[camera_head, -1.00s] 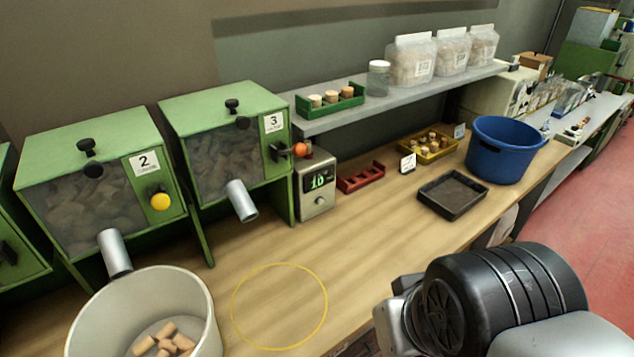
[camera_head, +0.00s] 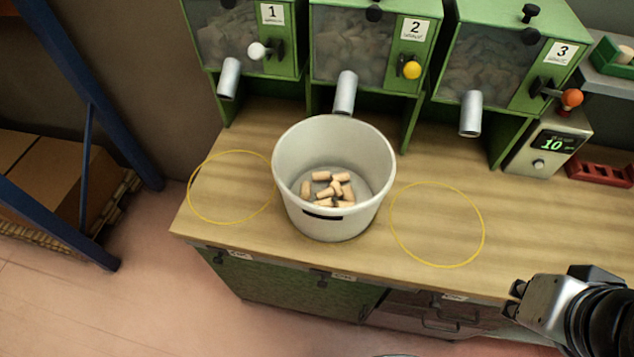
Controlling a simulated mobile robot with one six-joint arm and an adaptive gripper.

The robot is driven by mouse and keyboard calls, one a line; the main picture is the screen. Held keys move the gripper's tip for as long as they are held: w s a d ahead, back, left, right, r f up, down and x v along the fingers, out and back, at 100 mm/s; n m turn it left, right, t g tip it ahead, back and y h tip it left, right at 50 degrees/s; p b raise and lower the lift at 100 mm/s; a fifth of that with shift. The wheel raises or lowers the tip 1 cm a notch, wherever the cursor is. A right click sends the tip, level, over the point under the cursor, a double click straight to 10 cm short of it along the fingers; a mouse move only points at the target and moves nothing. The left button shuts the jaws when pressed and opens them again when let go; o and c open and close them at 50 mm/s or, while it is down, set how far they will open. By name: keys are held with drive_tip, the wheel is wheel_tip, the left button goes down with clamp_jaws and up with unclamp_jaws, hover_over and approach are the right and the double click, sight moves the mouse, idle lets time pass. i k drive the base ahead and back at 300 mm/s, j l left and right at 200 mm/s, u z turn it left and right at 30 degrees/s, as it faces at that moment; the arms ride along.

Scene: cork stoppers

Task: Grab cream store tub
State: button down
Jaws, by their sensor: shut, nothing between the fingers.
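The cream tub (camera_head: 335,222) stands upright on the wooden bench below the spout of dispenser 2. It is round and open-topped, with a dark slot-like mark on its front. Several cork stoppers (camera_head: 328,190) lie on its floor. My gripper (camera_head: 514,299) is at the lower right, over the bench's front edge. It is shut and empty, well to the right of the tub and not touching it. Its fingertips are small and partly turned from view.
Green dispensers 1 (camera_head: 247,38), 2 (camera_head: 372,50) and 3 (camera_head: 500,65) line the back, their spouts overhanging the bench. Yellow rings mark bare bench left (camera_head: 231,222) and right (camera_head: 437,266) of the tub. A counter box (camera_head: 548,143) and red rack (camera_head: 602,172) stand right.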

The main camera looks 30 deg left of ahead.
sight(333, 173)
drive_tip(key=u, duration=1.35)
drive_tip(key=i+j+u, duration=0.1)
drive_tip(key=j, duration=0.2)
drive_tip(key=i+j+u, duration=0.1)
drive_tip(key=j, duration=0.2)
drive_tip(key=i+j+u, duration=0.15)
drive_tip(key=j+u, duration=0.2)
drive_tip(key=i+z, duration=0.2)
drive_tip(key=k, duration=0.15)
